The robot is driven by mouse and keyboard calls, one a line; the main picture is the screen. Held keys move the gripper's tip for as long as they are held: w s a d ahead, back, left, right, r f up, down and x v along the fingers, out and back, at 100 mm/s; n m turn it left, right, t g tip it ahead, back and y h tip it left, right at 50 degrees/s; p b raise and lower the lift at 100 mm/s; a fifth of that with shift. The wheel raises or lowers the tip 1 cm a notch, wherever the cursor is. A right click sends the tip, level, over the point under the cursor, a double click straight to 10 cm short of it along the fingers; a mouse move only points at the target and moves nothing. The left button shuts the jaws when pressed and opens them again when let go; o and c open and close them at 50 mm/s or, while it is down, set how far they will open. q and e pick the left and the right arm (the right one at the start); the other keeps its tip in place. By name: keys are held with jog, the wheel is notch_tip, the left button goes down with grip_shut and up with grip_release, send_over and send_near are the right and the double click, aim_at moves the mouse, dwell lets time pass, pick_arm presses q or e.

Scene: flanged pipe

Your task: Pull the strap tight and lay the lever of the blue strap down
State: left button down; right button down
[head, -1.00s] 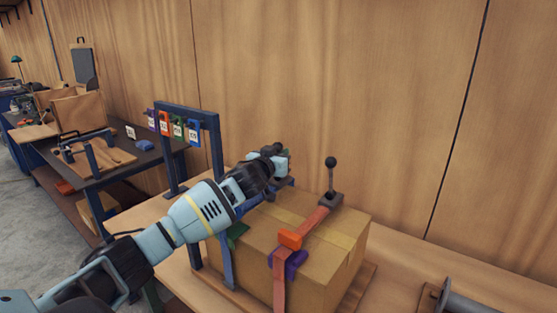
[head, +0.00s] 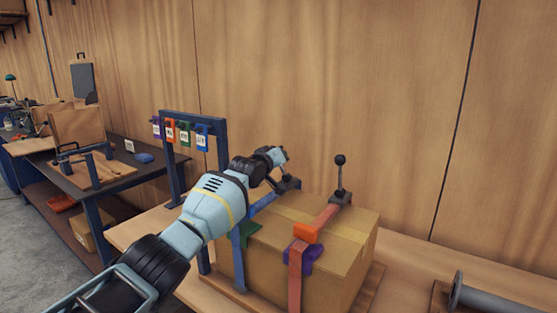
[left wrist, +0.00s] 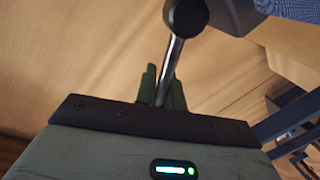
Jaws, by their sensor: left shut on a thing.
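The blue strap (head: 264,203) runs over the left part of a cardboard box (head: 330,266). Its dark buckle (head: 288,185) sits at the box's far edge, and its lever (head: 271,181) leans left from there. My left gripper (head: 279,157) is above the buckle, beyond the box's far left corner. In the left wrist view the greenish fingers (left wrist: 163,88) are shut on the lever's metal rod (left wrist: 173,65), whose dark end piece (left wrist: 235,12) is at the top. A bit of blue strap (left wrist: 290,9) shows top right. The lever's gripped end is partly hidden. My right gripper is out of view.
A red strap (head: 294,267) crosses the box, its black-knobbed lever (head: 340,178) upright. A blue frame (head: 222,140) with coloured tags stands behind my left arm. The wooden wall is close behind the box. A grey flanged pipe (head: 490,301) lies at the lower right.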

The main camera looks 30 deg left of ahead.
pick_arm(q)
jog(key=shift+a+f+n+h+b, duration=0.2)
jog(key=shift+a+n, duration=0.2)
jog(key=shift+n, duration=0.3)
jog(key=shift+a+f+n+h+b, duration=0.15)
jog(key=shift+a+n, duration=0.25)
jog(key=shift+n, duration=0.3)
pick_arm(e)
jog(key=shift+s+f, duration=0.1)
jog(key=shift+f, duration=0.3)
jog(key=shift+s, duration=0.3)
pick_arm(q)
jog(key=c, duration=1.5)
grip_release()
jog(key=shift+w, duration=0.1)
jog(key=shift+a+f, duration=0.1)
jog(key=shift+f, duration=0.05)
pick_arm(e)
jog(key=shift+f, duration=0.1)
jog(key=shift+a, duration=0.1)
